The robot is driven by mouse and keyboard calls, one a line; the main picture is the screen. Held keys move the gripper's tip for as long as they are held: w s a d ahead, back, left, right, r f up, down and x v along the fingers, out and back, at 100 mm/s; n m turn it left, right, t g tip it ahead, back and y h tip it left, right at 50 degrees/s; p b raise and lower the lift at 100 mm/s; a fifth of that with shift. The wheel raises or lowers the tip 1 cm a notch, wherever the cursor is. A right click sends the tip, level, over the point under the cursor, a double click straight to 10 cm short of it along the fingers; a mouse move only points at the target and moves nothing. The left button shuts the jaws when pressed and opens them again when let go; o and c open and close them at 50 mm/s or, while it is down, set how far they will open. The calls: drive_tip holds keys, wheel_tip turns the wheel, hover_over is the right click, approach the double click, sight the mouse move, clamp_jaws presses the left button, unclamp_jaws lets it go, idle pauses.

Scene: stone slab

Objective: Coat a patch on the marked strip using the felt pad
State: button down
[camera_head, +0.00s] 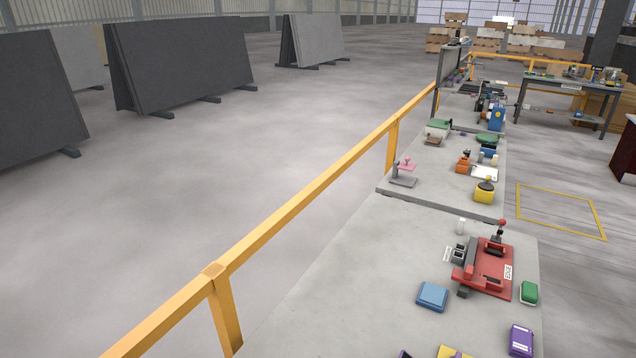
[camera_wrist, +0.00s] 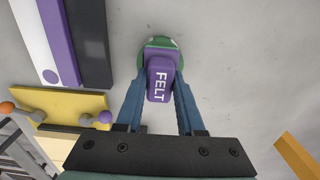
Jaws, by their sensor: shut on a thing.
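The felt pad (camera_wrist: 160,80) is a purple block with a white FELT label in the wrist view. My gripper (camera_wrist: 160,100) has its two blue fingers shut on either side of it. A rounded green piece (camera_wrist: 170,43) shows just beyond and under the pad; I cannot tell whether it is part of it. A flat piece with white, purple (camera_wrist: 61,40) and black bands lies to the upper left; I cannot tell whether it is the marked strip. My gripper is not in the head view. A purple block with a pale label (camera_head: 521,340) shows there at the lower right.
A yellow piece (camera_wrist: 75,106) with round knobs lies left of my gripper. In the head view, a red fixture (camera_head: 495,268), a blue block (camera_head: 432,295) and a green block (camera_head: 529,292) stand on the grey slab (camera_head: 370,260). A yellow rail (camera_head: 310,205) runs along its left.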

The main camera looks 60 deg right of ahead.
drive_tip(key=shift+r+p, duration=3.55)
drive_tip(key=shift+p, duration=0.1)
drive_tip(key=shift+w+f, duration=0.1)
drive_tip(key=shift+f, duration=0.05)
